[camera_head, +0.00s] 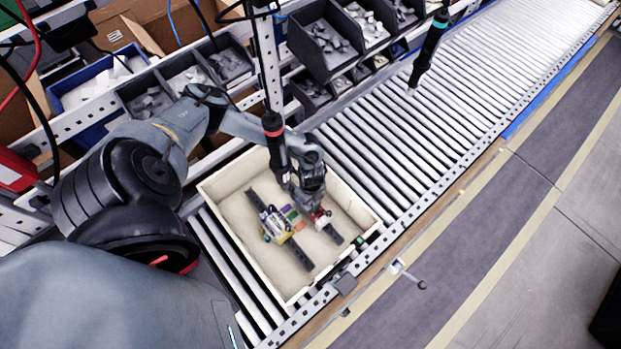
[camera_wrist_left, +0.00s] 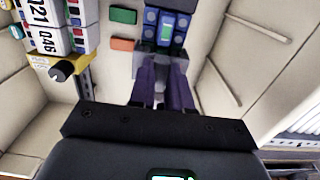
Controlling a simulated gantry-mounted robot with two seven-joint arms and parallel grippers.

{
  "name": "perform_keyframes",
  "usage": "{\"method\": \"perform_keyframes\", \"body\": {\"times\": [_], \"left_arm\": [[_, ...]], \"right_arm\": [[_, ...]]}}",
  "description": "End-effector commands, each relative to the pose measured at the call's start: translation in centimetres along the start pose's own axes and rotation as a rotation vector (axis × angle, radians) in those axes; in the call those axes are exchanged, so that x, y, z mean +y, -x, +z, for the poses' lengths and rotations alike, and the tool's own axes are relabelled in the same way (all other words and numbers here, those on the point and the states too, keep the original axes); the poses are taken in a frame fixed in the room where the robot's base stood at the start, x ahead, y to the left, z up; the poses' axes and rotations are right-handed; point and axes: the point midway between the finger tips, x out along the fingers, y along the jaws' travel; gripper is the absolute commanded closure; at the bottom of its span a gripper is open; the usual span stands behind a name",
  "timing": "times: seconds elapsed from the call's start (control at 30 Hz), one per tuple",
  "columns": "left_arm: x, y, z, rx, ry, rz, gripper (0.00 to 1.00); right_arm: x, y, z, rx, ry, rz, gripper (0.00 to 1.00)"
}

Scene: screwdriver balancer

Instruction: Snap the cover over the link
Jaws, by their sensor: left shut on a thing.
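My left gripper (camera_head: 319,211) reaches down into the beige tray (camera_head: 214,202). In the left wrist view its purple fingers (camera_wrist_left: 163,62) are shut on a small blue-and-grey part (camera_wrist_left: 165,28) with light round spots. A red and whitish piece (camera_head: 321,218) shows at the fingertips in the head view. A white and yellow module (camera_head: 275,225) with printed numbers sits on a dark rail (camera_head: 290,244) beside the gripper; it also shows in the left wrist view (camera_wrist_left: 60,28). I cannot tell which part is the cover or the link. My right gripper is not in view.
A screwdriver with a red ring (camera_head: 275,143) hangs close behind my left gripper. Another screwdriver (camera_head: 430,45) hangs over the empty roller conveyor (camera_head: 400,130). Parts bins (camera_head: 325,40) line the back. Green (camera_wrist_left: 123,15) and orange (camera_wrist_left: 122,44) pieces lie near the held part.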

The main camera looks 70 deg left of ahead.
Motion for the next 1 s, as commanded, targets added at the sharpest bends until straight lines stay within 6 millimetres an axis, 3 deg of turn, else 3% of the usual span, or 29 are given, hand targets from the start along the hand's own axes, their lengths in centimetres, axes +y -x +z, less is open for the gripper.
{"method": "perform_keyframes", "body": {"times": [1.0], "left_arm": [[0.01,-0.52,-0.03,0.001,0.0,0.0,1.0]], "right_arm": [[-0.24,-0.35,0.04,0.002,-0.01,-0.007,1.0]]}}
